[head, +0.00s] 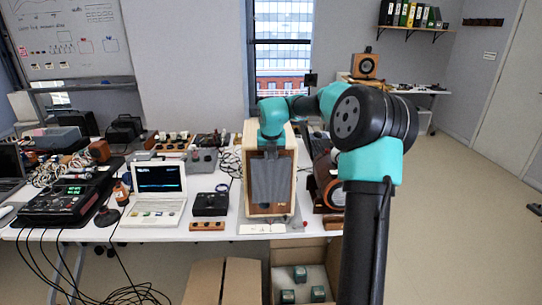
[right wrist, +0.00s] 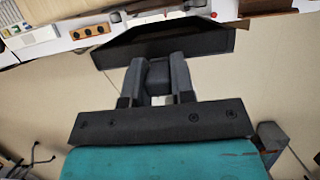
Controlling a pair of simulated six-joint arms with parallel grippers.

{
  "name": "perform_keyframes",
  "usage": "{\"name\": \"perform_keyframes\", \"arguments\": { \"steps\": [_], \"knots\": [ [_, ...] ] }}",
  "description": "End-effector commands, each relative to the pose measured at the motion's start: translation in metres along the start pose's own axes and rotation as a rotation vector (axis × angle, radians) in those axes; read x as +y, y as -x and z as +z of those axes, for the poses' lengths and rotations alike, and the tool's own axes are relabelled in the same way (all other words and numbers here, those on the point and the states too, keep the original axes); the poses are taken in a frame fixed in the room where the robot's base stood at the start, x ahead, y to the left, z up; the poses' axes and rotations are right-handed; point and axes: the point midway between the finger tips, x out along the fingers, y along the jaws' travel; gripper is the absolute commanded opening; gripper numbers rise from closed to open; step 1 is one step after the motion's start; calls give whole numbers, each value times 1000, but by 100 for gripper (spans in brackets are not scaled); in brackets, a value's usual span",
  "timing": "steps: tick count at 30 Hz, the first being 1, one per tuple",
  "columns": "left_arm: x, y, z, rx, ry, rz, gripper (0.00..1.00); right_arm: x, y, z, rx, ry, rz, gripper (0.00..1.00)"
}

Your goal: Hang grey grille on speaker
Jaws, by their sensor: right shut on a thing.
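The speaker (head: 287,150) is a light wooden cabinet standing near the front edge of the white table in the head view. The grey grille (head: 270,182) hangs upright in front of the speaker's face, below my right gripper (head: 270,150). In the right wrist view the grille (right wrist: 180,46) is a dark slab, and the right gripper (right wrist: 157,76) is shut on its near edge. Whether the grille touches the speaker cannot be told. The grille hides most of the speaker's front. My left gripper is not in view.
The white table (head: 225,228) also carries a laptop (head: 158,190), a black box (head: 210,204) and a wooden block with knobs (head: 207,226). A round-fronted wooden device (head: 330,185) stands close right of the speaker. An open cardboard box (head: 285,254) sits on the floor below.

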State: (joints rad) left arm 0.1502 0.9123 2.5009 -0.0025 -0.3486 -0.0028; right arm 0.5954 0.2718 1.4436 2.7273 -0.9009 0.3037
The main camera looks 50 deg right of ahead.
Motion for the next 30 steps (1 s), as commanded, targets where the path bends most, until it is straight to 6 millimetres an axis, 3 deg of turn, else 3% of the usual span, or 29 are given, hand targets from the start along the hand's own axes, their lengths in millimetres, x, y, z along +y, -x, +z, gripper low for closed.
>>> {"name": "perform_keyframes", "arguments": {
  "steps": [15,30],
  "knots": [
    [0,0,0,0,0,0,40,0,-10,27,1,0,0,0],
    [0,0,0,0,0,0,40,0,-11,30,1,0,0,0]
  ]
}}
